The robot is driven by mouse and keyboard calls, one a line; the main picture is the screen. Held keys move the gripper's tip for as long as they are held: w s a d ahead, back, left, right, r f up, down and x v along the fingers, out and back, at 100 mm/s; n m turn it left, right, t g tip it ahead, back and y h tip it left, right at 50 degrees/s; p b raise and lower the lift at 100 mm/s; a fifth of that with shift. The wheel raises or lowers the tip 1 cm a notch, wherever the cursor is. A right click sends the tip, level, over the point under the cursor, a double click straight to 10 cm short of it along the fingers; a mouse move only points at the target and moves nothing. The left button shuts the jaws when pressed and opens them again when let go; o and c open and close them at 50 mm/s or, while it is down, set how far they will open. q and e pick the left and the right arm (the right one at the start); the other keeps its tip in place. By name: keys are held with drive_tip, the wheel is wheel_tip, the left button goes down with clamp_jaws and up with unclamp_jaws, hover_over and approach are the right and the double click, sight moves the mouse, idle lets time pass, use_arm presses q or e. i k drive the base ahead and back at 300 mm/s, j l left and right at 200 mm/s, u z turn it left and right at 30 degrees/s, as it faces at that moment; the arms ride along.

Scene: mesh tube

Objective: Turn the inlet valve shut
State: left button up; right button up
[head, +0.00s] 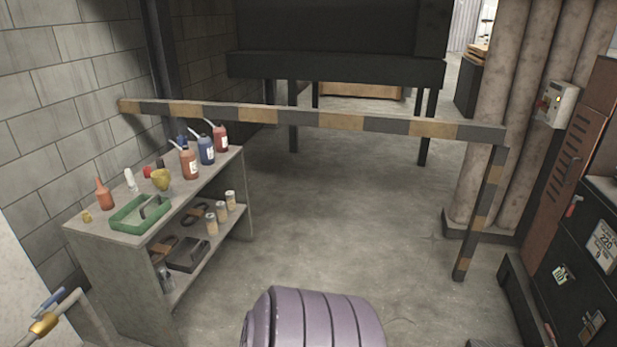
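A brass valve body (43,325) with a blue lever handle (63,299) sits on a pale pipe (78,298) at the bottom left corner of the head view. The blue lever slants up to the right above the brass body. The picture's edge cuts off part of the pipework. I cannot tell from this view whether the valve is open or shut, or whether it is the inlet valve. Neither of my grippers shows in the head view.
A grey shelf unit (210,172) with bottles and a green tray (121,222) stands along the left wall. A striped barrier bar (342,121) crosses ahead. Dark cabinets (578,262) stand on the right.

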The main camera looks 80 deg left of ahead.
sight(37, 315)
drive_tip(key=u, duration=2.9)
